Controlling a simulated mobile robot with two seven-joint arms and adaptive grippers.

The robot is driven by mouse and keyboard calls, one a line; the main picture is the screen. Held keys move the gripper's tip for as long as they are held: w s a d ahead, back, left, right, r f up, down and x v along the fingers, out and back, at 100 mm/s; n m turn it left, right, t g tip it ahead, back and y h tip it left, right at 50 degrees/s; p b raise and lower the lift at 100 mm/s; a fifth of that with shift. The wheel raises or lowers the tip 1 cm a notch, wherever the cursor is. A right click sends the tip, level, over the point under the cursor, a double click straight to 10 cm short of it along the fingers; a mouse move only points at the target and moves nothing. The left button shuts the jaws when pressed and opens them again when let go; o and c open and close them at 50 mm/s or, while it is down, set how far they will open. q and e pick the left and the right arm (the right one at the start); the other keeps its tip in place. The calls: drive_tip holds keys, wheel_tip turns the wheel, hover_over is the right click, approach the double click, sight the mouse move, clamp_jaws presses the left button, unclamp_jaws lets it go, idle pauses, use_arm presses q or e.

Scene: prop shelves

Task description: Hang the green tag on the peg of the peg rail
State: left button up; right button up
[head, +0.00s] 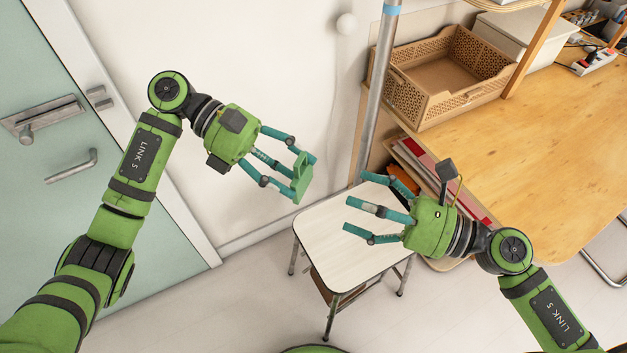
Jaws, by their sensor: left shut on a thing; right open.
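The green tag (301,178) is a small flat green piece with an opening near its upper end. My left gripper (304,178) is shut on it and holds it up in the air, left of the small white-topped table. My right gripper (360,205) is open and empty, its teal fingers pointing left above the table's right side. I cannot make out the peg rail or its peg in this view.
The small white-topped table (335,235) stands on the floor, its top bare. A wooden desk (540,150) at right carries a perforated brown basket (455,100) and a white box (510,40). A grey metal post (378,95) rises beside the basket. A pale green door (60,120) is at left.

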sight(305, 183)
drive_tip(key=x, duration=1)
drive_tip(key=shift+w+a, duration=0.1)
drive_tip(key=shift+a, duration=0.1)
drive_tip(key=c, duration=1)
use_arm(q)
drive_tip(key=o, duration=1.1)
use_arm(e)
drive_tip(key=shift+c, duration=0.2)
